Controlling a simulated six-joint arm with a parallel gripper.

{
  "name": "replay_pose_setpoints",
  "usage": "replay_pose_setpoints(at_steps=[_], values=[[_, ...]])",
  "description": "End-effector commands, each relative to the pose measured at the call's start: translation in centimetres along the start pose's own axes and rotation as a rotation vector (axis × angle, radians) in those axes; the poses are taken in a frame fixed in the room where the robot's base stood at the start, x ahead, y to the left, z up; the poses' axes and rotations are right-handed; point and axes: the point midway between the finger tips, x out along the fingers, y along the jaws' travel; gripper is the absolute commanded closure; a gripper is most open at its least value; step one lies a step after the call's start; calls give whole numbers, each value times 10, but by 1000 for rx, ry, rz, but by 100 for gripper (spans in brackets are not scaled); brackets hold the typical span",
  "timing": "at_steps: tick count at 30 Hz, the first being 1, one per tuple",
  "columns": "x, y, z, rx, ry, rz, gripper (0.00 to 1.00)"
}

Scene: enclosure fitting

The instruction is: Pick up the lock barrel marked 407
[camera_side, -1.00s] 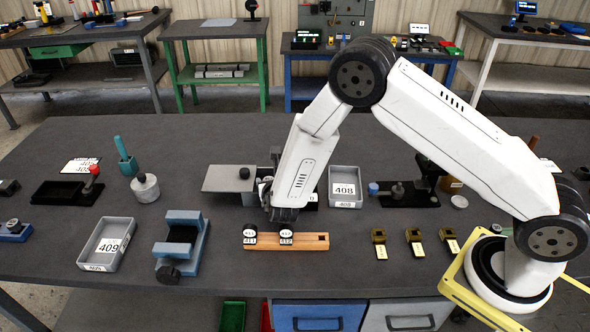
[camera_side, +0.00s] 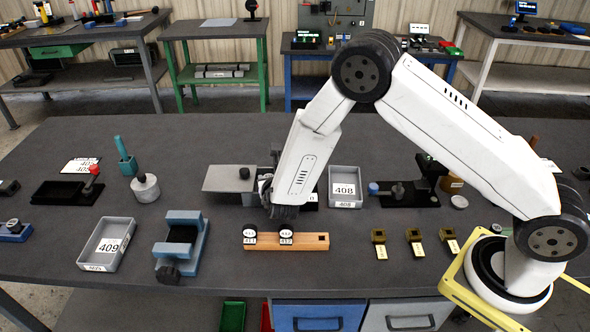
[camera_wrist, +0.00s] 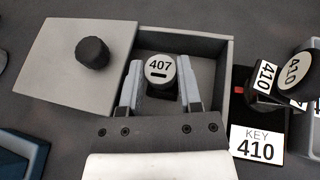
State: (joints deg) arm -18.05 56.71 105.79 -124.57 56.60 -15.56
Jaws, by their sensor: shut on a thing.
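The lock barrel marked 407 (camera_wrist: 159,70) has a white top with a dark slot and a dark body. In the wrist view it stands between my gripper's fingers (camera_wrist: 160,82), which are shut on its sides. The barrel is inside or just above an open grey box (camera_wrist: 214,62); its lower end is hidden, so I cannot tell if it touches the floor. A grey lid with a black knob (camera_wrist: 70,60) covers the box's left part. In the side view the lid (camera_side: 222,178) shows, but my arm hides the barrel and fingertips.
A round part marked 410 (camera_wrist: 291,70) and a KEY 410 card (camera_wrist: 257,143) are close on the right. A wooden rack (camera_side: 312,241) holding black barrels lies in front. Grey tray 408 (camera_side: 345,174) stands right of the box; a blue vise (camera_side: 194,232) stands front left.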

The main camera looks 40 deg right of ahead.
Motion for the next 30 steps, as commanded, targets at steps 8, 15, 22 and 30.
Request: replay_pose_setpoints(at_steps=[8,15,22,30], values=[[-14,-2,24,1,0,1,100],[-43,-15,43,1,-2,2,100],[-72,-29,61,2,-2,1,100],[-114,-54,64,-1,-1,2,100]])
